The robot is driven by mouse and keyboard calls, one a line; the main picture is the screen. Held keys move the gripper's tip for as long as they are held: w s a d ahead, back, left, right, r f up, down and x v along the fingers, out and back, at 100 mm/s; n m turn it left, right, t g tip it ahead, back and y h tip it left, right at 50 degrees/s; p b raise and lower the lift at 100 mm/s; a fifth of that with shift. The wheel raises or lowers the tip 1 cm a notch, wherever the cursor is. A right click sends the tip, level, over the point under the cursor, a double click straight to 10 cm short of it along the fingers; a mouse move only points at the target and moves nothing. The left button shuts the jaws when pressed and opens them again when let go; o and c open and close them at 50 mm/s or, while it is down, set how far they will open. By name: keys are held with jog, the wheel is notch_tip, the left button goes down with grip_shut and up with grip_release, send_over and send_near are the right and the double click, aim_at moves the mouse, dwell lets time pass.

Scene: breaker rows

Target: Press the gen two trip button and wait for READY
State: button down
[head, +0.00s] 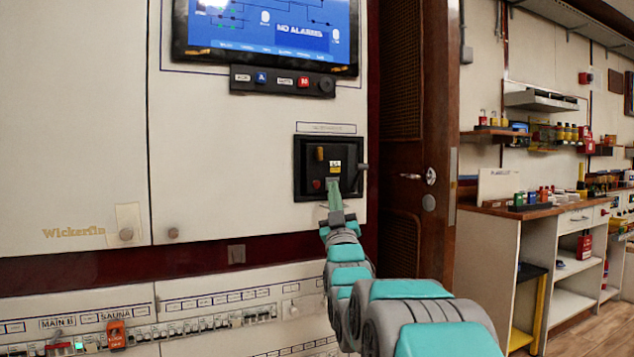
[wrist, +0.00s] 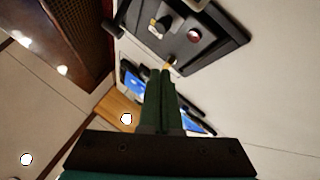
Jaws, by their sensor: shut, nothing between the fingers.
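A black breaker unit (head: 301,170) is set in the white panel below the screen. It carries a red round button (head: 317,184) at lower left, a brownish knob (head: 320,153) and a small yellow label (head: 335,167) too small to read. In the wrist view the red button (wrist: 194,35) shows on the black face (wrist: 222,45). My gripper (head: 333,183) is in front of the lower part of the unit, right of the button in the head view. In the wrist view its green fingers (wrist: 166,72) are shut and empty; I cannot tell whether they touch the face.
A wall screen (head: 270,25) reads NO ALARMS, with a black button strip (head: 282,80) under it. Rows of small breakers (head: 200,325) run along the lower panel. A wooden door (head: 425,120) stands to the right, then a workbench (head: 540,208). Floor shows at far right.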

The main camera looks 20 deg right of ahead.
aim_at(317, 184)
jog(key=shift+w+a+p, duration=0.1)
jog(key=shift+w+p, duration=0.2)
jog(key=shift+w, duration=2.4)
jog(key=shift+w+f, duration=0.1)
jog(key=shift+w, duration=0.05)
jog(key=shift+w+b, duration=0.3)
jog(key=shift+w, duration=0.4)
dwell(0.4)
jog(key=shift+s, duration=0.1)
jog(key=shift+s+b, duration=0.6)
jog(key=shift+s, duration=0.15)
jog(key=shift+s, duration=0.1)
